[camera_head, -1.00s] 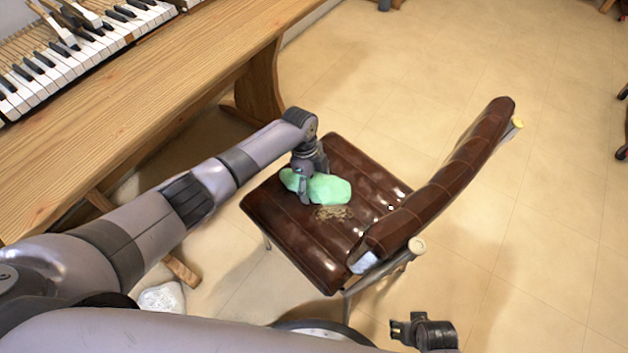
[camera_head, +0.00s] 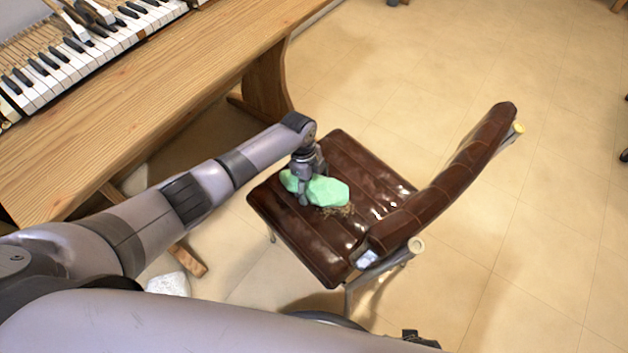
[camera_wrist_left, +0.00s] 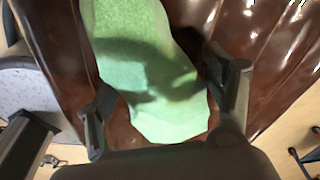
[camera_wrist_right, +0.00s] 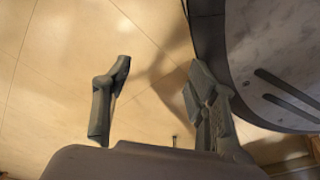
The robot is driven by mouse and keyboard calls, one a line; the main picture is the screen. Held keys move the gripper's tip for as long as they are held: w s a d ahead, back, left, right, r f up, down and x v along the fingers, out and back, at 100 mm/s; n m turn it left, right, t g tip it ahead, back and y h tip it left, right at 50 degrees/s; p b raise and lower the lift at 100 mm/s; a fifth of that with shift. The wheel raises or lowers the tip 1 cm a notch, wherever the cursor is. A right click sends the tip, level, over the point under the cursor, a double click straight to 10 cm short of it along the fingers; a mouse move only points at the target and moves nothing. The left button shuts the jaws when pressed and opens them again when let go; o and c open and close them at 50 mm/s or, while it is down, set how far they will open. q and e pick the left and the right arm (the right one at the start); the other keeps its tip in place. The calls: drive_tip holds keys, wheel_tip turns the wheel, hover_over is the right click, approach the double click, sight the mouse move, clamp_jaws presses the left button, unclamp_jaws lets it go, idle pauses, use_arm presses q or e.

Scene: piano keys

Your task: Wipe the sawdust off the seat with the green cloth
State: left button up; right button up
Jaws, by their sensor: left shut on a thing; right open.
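The brown leather seat (camera_head: 290,222) belongs to a chair in the middle of the head view. The green cloth (camera_head: 328,192) lies crumpled on the seat. My left gripper (camera_head: 304,200) is shut on the cloth from above, at its left part. In the left wrist view the cloth (camera_wrist_left: 155,80) runs between the two fingers. Sawdust (camera_head: 340,211) shows as a tan patch on the seat along the cloth's near edge; the cloth may cover some of it. My right gripper (camera_wrist_right: 150,100) is open and empty above the floor in the right wrist view.
The chair's padded backrest (camera_head: 450,185) rises on the seat's right side. A wooden table (camera_head: 150,95) with piano keys (camera_head: 70,62) stands at the upper left. A white object (camera_head: 168,285) lies on the floor at lower left. The tiled floor right of the chair is clear.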

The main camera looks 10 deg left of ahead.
use_arm(q)
drive_tip(key=shift+s+a+p, duration=0.3)
drive_tip(key=shift+s+p, duration=0.1)
drive_tip(key=shift+s+f, duration=0.15)
drive_tip(key=shift+s, duration=0.05)
drive_tip(key=shift+s+a+p, duration=0.25)
drive_tip(key=shift+p, duration=0.15)
drive_tip(key=shift+s+a+p, duration=0.25)
drive_tip(key=shift+s+p, duration=0.1)
drive_tip(key=shift+p, duration=0.1)
drive_tip(key=shift+s+a, duration=0.1)
drive_tip(key=shift+s, duration=0.15)
drive_tip(key=shift+s+a+p, duration=0.25)
drive_tip(key=shift+s+p, duration=0.1)
drive_tip(key=shift+p, duration=0.35)
drive_tip(key=shift+s+a+p, duration=0.25)
drive_tip(key=shift+s+p, duration=0.1)
drive_tip(key=shift+s, duration=0.05)
use_arm(e)
drive_tip(key=s+d+f, duration=0.1)
drive_tip(key=s+f, duration=0.1)
drive_tip(key=s, duration=0.4)
drive_tip(key=s+d+f+g, duration=0.1)
drive_tip(key=s+f, duration=0.1)
drive_tip(key=s, duration=0.5)
drive_tip(key=shift+d, duration=0.25)
